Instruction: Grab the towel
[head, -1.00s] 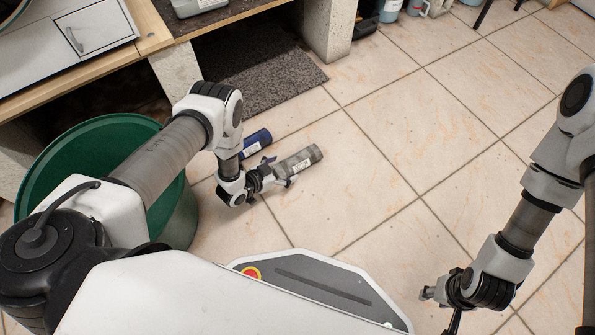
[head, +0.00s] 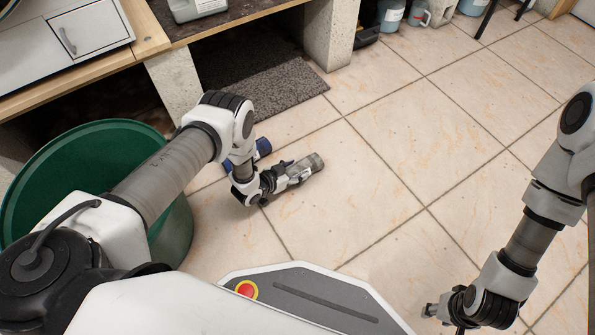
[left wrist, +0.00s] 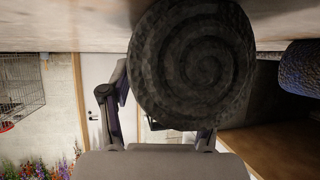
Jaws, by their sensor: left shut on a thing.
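A grey rolled-up towel (head: 314,163) is at the tip of my left gripper (head: 287,177), over the floor tiles. In the left wrist view its dark spiral end (left wrist: 192,62) sits large between the fingers of my left gripper (left wrist: 160,118), which is shut on it. Whether the towel touches the floor I cannot tell. A blue rolled-up towel (head: 263,147) lies on the floor just behind, partly hidden by my left arm; it also shows in the left wrist view (left wrist: 301,68). My right gripper (head: 430,310) is at the lower right, empty, its fingers too small to judge.
A green tub (head: 100,140) stands at the left, beneath my left arm. A dark grey mat (head: 265,78) lies under the bench (head: 155,35), between concrete supports (head: 330,35). Containers (head: 391,14) stand at the back. The tiled floor at the middle and right is clear.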

